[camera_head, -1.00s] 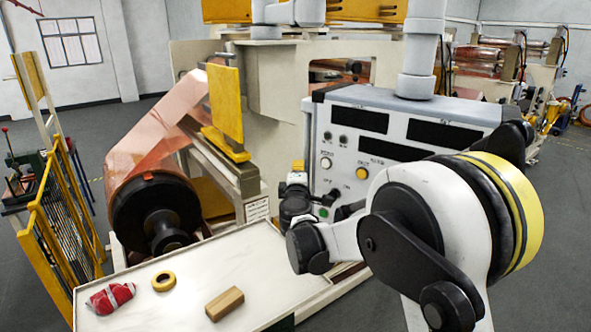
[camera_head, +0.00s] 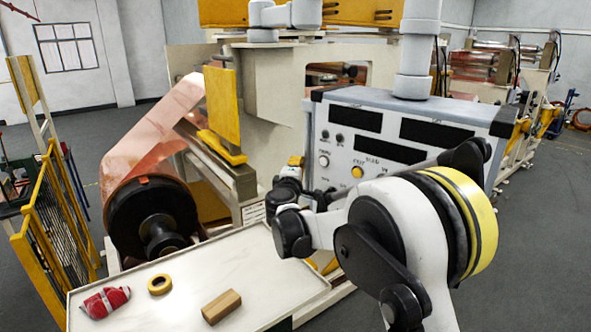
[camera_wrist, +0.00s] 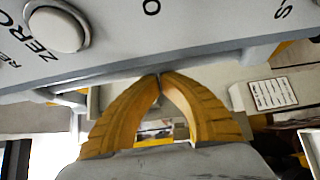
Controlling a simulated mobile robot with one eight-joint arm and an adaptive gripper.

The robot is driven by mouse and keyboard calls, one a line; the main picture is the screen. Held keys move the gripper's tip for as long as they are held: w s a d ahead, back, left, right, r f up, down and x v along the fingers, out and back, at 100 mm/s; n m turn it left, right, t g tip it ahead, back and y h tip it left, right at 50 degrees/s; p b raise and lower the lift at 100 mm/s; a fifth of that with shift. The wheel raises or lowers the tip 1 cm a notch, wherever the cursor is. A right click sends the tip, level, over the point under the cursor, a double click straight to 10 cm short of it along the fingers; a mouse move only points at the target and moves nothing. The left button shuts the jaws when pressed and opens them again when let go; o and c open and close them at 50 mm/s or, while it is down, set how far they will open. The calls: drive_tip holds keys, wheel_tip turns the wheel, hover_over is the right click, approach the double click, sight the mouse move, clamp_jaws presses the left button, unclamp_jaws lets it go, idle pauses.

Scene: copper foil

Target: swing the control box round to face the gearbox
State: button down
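The control box (camera_head: 380,130) hangs below a grey column in the head view. Its light panel with dark displays and buttons faces the camera, and my arm covers its lower right part. My gripper (camera_head: 294,162) is at the box's lower left. In the wrist view, my gripper's yellow fingers (camera_wrist: 160,76) meet at the tips, right by the grey lower edge and bar of the control box (camera_wrist: 180,30). I cannot tell whether the bar is between the tips. I cannot pick out the gearbox with certainty.
A pale table (camera_head: 255,255) in front holds a red wrapped item (camera_head: 106,302), a yellow tape ring (camera_head: 160,284) and a wooden block (camera_head: 221,306). A copper foil roll (camera_head: 150,215) stands behind it. A yellow guard rail (camera_head: 55,220) stands at left. Floor at right is clear.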

drive_tip(key=w+d+m+g+h+b, duration=0.1)
drive_tip(key=w+d+m+g+h, duration=0.2)
drive_tip(key=w+d, duration=0.8)
drive_tip(key=shift+w+d+m+h+b, duration=0.4)
drive_tip(key=shift+m+h, duration=0.7)
drive_tip(key=shift+h, duration=1)
drive_tip(key=shift+w+a+f, duration=0.1)
drive_tip(key=shift+a, duration=0.05)
